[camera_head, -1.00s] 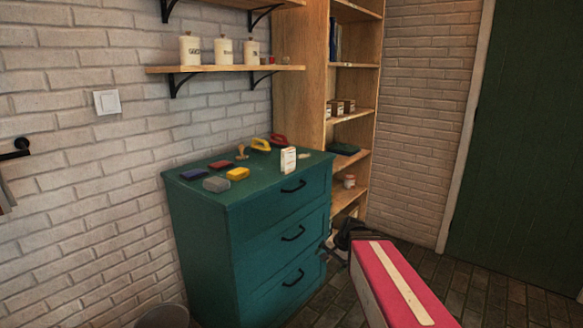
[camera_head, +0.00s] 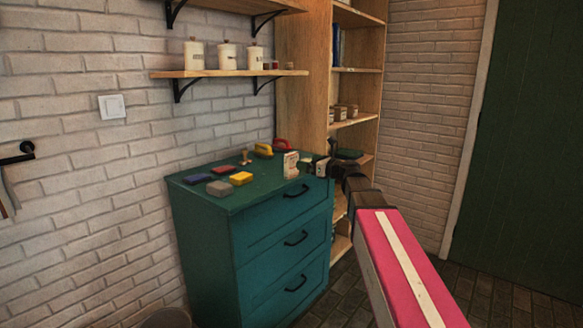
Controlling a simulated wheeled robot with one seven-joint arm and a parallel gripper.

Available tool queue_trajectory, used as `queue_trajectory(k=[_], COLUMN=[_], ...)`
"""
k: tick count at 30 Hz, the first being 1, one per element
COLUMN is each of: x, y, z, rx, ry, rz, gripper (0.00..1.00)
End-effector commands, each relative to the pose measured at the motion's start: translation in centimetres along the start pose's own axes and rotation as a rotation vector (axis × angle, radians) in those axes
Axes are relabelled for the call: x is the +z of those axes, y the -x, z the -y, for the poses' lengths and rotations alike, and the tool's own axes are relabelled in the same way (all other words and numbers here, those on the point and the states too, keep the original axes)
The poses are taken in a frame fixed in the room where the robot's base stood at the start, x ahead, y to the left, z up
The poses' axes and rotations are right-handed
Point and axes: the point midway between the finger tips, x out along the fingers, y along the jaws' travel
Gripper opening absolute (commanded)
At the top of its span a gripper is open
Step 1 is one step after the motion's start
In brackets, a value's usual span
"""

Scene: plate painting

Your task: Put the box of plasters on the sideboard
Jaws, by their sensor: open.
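A small white box with faint print (camera_head: 290,164), which looks like the box of plasters, stands upright on the top of the green sideboard (camera_head: 233,192), near its right front edge. My gripper (camera_head: 308,162) is open at the right end of the sideboard top, just right of the box. Its fingers point left toward the box. I cannot tell whether a finger touches it. My pink-striped arm comes in from the lower right.
Blue, grey, red and yellow blocks (camera_head: 241,178), a wooden stamp (camera_head: 245,157) and yellow and red handled things (camera_head: 263,150) lie on the sideboard's left and back. A wooden shelf unit (camera_head: 302,75) stands close behind my gripper. A wall shelf (camera_head: 228,73) holds canisters.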

Motion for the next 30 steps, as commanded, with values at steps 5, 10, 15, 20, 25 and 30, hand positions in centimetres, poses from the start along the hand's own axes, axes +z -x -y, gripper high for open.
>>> queue_trajectory(k=[5,10,15,20,25,30], x=[-0.1,-0.1,-0.1,-0.2,-0.2,-0.2], y=[-3.0,-4.3,-5.6,-8.0,-9.4,-9.4], z=[0.1,0.1,0.1,0.3,0.2,0.1], rx=[0.002,0.001,0.001,0.002,0.001,0.000], ry=[0.002,0.003,0.004,0.004,0.004,0.004], rz=[-0.002,-0.003,-0.003,-0.003,-0.003,-0.003], gripper=[1.00,1.00,1.00,1.00,1.00,1.00])
